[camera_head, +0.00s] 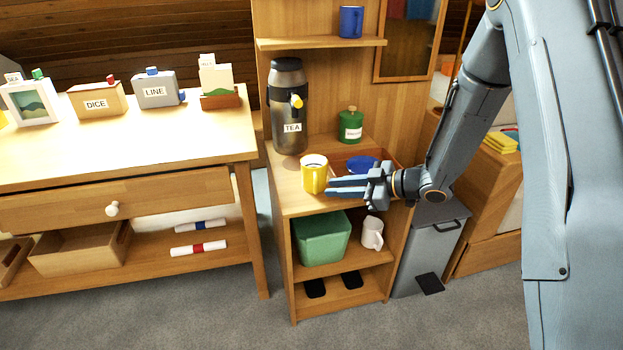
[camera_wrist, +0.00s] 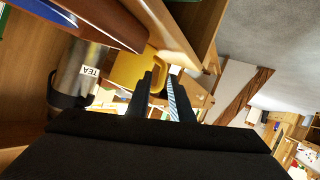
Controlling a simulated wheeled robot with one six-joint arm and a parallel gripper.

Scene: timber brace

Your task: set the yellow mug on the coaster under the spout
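The yellow mug (camera_head: 314,176) stands upright on the wooden cabinet top, in front of and slightly right of the dark tea urn (camera_head: 288,115). The urn's spout (camera_head: 296,101) has a yellow tip. My gripper (camera_head: 330,186) is level with the mug at its right side, fingers pointing left at it. In the wrist view the yellow mug (camera_wrist: 133,70) is just beyond my fingertips (camera_wrist: 162,76), which are apart with a gap between them. Whether they touch the mug or its handle is unclear.
A brown tray (camera_head: 340,163) with a blue item lies behind my gripper, near a green canister (camera_head: 350,126). A blue mug (camera_head: 351,21) is on the upper shelf. Below are a green bin (camera_head: 321,238) and a white mug (camera_head: 372,232). A grey trash can (camera_head: 428,250) stands at right.

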